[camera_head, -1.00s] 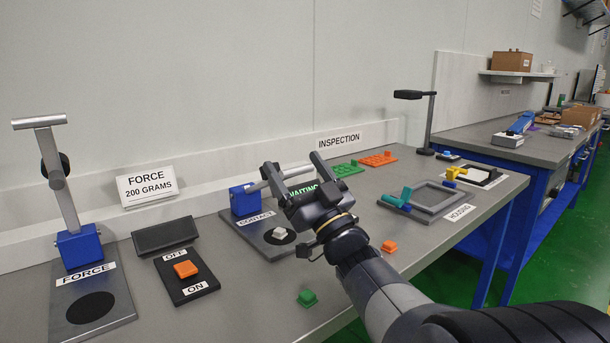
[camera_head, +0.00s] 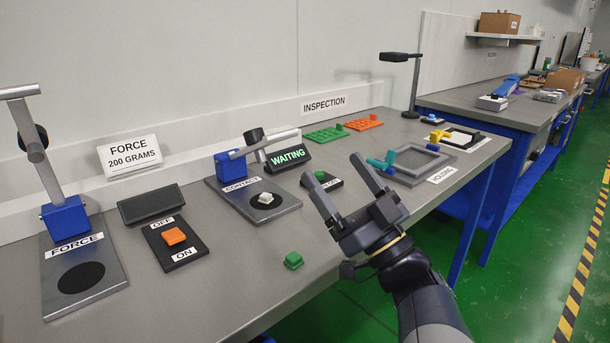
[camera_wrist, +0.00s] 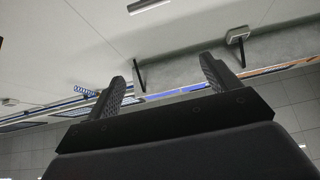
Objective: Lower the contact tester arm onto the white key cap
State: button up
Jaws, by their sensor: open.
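The contact tester (camera_head: 225,185) stands in the middle of the bench, a dark plate with a blue block (camera_head: 229,163). Its grey arm (camera_head: 266,143) is raised and slopes up to the right from the block, with a dark round weight on it. The white key cap (camera_head: 265,198) sits on the black round spot of the plate, apart from the arm. My gripper (camera_head: 340,190) is open and empty, to the right of the tester, fingers pointing up and left. The wrist view shows both fingers (camera_wrist: 165,90) spread with nothing between them.
A display (camera_head: 288,156) reading WAITING stands behind the tester. The force tester (camera_head: 64,217) and the orange OFF/ON switch (camera_head: 174,236) are to the left. A green cap (camera_head: 293,260) lies near the front edge. A grey housing frame (camera_head: 416,163) is to the right.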

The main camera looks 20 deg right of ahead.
jog(key=shift+s+d, duration=0.2)
jog(key=shift+s, duration=0.55)
jog(key=shift+c, duration=0.3)
